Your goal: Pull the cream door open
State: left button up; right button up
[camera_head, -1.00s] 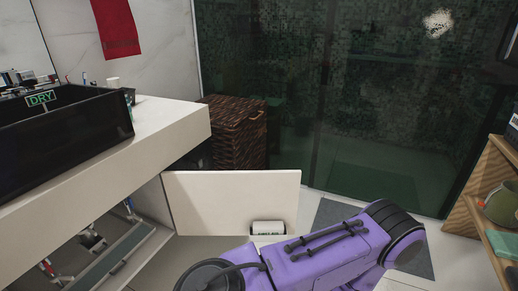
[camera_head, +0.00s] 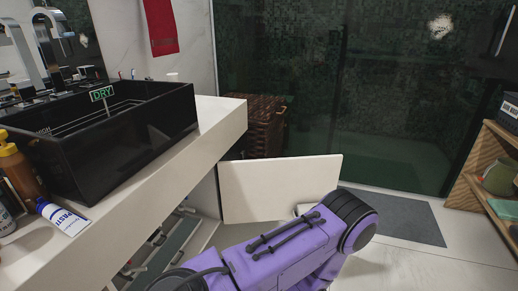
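The cream door (camera_head: 270,188) is a flat panel under the white counter. It stands swung out from the cabinet, with its face toward me and its free edge to the right. The cabinet interior (camera_head: 170,250) shows to the left of it. My purple arm crosses in front of the door's lower right part. A small white piece with a dark edge (camera_head: 304,209) shows at the door's lower edge, mostly hidden by the arm; I cannot tell what it is. No gripper fingers show in the view.
A black vessel sink (camera_head: 125,145) with a DRY sign stands on the white counter (camera_head: 205,140), with bottles and a tube at the left. A woven basket (camera_head: 265,125) stands behind the door. Wooden shelves (camera_head: 480,175) are at the right. Floor with a grey mat (camera_head: 395,215) is open between.

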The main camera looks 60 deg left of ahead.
aim_at(258, 190)
jog(key=u, duration=1.5)
